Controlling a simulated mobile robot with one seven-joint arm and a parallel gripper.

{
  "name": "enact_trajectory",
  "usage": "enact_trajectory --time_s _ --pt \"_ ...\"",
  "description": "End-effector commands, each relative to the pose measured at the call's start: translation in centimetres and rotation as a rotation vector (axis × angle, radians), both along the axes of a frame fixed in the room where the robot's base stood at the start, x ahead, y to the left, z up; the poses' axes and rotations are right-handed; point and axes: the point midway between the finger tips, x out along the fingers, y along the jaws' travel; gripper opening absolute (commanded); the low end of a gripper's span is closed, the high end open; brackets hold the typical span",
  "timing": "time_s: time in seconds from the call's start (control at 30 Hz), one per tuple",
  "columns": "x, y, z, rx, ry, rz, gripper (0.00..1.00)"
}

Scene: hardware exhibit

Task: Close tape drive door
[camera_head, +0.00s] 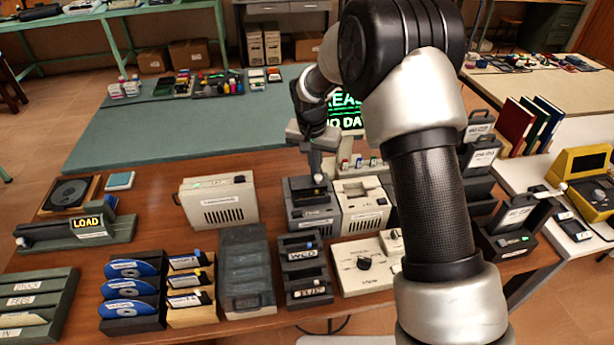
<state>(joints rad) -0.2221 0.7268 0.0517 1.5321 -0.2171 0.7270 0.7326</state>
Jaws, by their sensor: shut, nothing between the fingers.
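My gripper (316,172) points down at the middle of the table, its fingers shut with nothing visible between them. It is just above a dark grey boxy unit (312,222) with a slot-like black top, which looks like the tape drive. I cannot tell whether the fingers touch it, nor clearly how its door stands. A beige unit (362,212) with a similar shape stands right beside it on the right. Behind my gripper a dark display with green letters (345,110) is partly hidden by my arm; it shows parts of "REA" and "NO DA".
A beige vented box (220,202) stands to the left. A grey lidded case (247,270), labelled racks (303,270) and a beige panel with a knob (364,264) stand in front. A black "LOAD" device (80,230) is far left. The green mat (200,130) behind is mostly clear.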

Motion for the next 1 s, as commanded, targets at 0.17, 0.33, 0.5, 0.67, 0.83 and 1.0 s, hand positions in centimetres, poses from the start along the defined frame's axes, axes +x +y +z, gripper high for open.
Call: enact_trajectory --time_s 0.17,0.33,0.5,0.67,0.83,1.0 --pt "-0.4 0.0 0.0 0.000 0.000 0.000 0.00" --pt "-0.7 -0.1 0.0 0.000 0.000 0.000 0.00" --pt "-1.0 -0.2 0.0 0.000 0.000 0.000 0.00" --pt "-1.4 -0.3 0.0 0.000 0.001 0.000 0.00" --pt "-1.7 -0.3 0.0 0.000 0.000 0.000 0.00" --pt "-2.0 -0.4 0.0 0.000 0.000 0.000 0.00"
